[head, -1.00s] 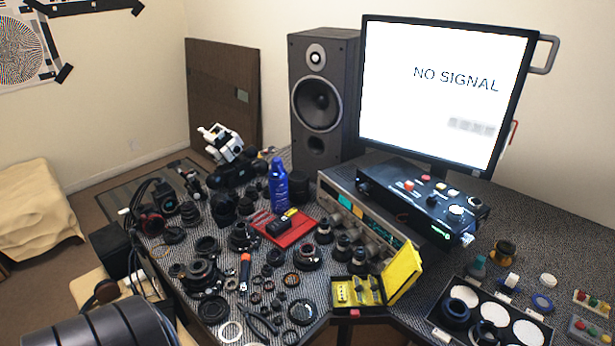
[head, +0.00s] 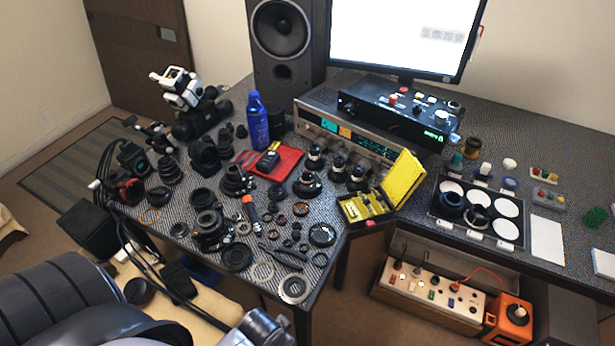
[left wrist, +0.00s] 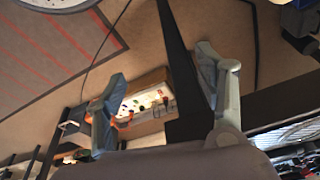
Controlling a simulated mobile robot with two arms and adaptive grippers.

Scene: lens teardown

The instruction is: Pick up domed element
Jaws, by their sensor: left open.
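I cannot tell which of the many small lens parts is the domed element. Loose lens parts lie on the desk, among them a flat ring (head: 293,288) near its front edge and a dark lens ring (head: 322,234). A tray (head: 436,208) with white round wells stands on the right, with dark ring-shaped parts in its left wells. My left gripper (left wrist: 160,68) is open and empty in the left wrist view, its two fingers wide apart with the floor and a power strip beyond. In the head view my left arm fills the lower left, below the desk edge. My right gripper is not in view.
A yellow open case (head: 403,180), a red mat (head: 283,160), a blue bottle (head: 258,122) and a black control box (head: 400,112) crowd the desk. A power strip (head: 432,288) and an orange box (head: 508,318) sit below it. Cables hang at the left edge.

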